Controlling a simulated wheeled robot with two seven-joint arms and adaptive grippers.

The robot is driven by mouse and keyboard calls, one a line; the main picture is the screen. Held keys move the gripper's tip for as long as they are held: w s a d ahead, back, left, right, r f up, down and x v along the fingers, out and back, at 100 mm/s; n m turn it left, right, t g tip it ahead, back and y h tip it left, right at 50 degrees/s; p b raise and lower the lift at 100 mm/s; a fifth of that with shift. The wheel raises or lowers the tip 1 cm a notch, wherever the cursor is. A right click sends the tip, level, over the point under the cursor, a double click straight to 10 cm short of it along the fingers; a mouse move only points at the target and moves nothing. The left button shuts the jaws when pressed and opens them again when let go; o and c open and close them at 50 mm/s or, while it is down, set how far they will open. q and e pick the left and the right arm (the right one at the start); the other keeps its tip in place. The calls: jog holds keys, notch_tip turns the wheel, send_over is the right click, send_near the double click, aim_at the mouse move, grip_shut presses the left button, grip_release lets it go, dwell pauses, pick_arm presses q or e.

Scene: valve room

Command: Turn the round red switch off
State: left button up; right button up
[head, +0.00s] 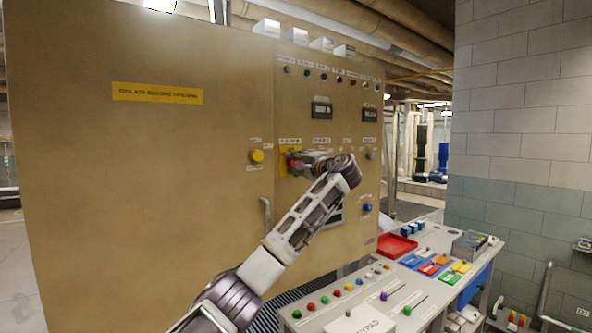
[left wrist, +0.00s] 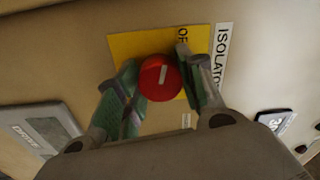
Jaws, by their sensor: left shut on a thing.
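The round red switch (left wrist: 160,78) sits on a yellow plate (left wrist: 122,45) on the tan cabinet, beside a white label that reads "ISOLATO..." in the left wrist view. A white line marks its face. In the head view the red switch (head: 293,163) is partly covered by my left gripper (head: 298,164). My left gripper (left wrist: 158,88) has one finger on each side of the switch and is shut on it in the left wrist view. The letters "OF" show on the yellow plate above the switch. My right gripper is in neither view.
The tan cabinet (head: 150,190) carries a yellow knob (head: 256,156), a blue knob (head: 367,208) and a door handle (head: 266,212). A console (head: 345,300) with coloured buttons and a red tray (head: 397,245) stands at the lower right. A block wall (head: 520,130) is at the right.

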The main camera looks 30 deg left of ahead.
pick_arm(q)
jog(key=shift+f+n+b, duration=0.3)
jog(key=shift+n+b, duration=0.1)
jog(key=shift+n, duration=1.1)
jog(key=shift+r, duration=0.1)
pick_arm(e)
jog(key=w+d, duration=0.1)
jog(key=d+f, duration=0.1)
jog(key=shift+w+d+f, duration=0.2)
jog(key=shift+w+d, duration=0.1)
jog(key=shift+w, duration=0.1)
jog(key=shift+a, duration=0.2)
